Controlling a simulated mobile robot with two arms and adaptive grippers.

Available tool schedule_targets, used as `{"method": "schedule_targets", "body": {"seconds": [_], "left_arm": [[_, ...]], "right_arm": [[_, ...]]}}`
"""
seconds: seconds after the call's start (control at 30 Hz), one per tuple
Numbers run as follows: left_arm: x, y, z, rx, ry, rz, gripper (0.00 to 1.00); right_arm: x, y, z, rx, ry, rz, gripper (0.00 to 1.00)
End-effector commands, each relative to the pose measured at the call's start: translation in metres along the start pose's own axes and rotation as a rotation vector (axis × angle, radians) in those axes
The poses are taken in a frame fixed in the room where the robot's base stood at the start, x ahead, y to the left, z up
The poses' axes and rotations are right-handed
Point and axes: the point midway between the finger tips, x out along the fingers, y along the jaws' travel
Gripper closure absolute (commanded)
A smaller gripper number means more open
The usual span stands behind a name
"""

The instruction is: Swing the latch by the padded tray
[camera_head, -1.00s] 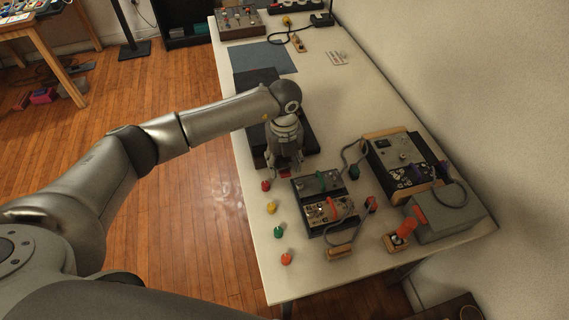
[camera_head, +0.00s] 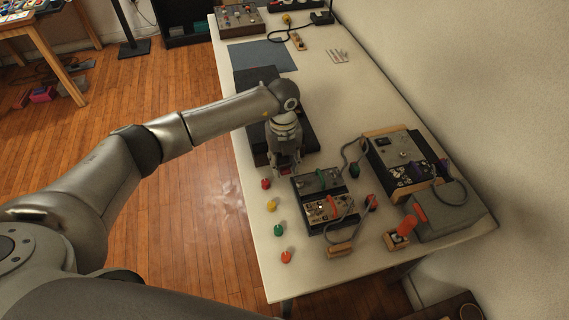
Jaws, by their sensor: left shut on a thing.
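The dark padded tray (camera_head: 255,78) lies on the white bench, partly covered by my left arm. My left gripper (camera_head: 285,170) points down at its near end, by the bench's left edge. It is shut on a small dark red piece, which may be the latch. The fingers hide most of that piece, so I cannot tell its angle. My right gripper is not in view.
Two switch modules (camera_head: 318,181) stand close to the right of the gripper. Coloured knobs (camera_head: 266,184) line the bench's left edge. A wood-sided instrument box (camera_head: 400,160) and a grey box (camera_head: 450,215) stand near the wall. A blue-grey mat (camera_head: 262,57) lies farther back.

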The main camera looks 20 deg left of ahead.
Motion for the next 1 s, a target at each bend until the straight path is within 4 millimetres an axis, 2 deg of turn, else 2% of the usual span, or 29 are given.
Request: {"method": "schedule_targets", "body": {"seconds": [0.4,0.83,0.87,0.93,1.0], "left_arm": [[-0.008,0.0,0.012,-0.003,0.278,0.001,0.88],[-0.012,0.0,0.012,0.0,0.308,-0.002,0.88],[-0.012,0.0,0.012,0.0,0.308,-0.002,0.62],[-0.012,0.0,0.012,0.0,0.307,-0.002,0.53],[-0.012,0.0,0.012,0.0,0.307,-0.002,0.52]], "right_arm": [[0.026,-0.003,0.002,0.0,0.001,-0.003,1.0],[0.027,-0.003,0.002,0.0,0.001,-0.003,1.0],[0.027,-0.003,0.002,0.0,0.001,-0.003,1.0],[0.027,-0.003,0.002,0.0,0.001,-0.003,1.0],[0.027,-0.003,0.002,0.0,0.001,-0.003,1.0]]}}
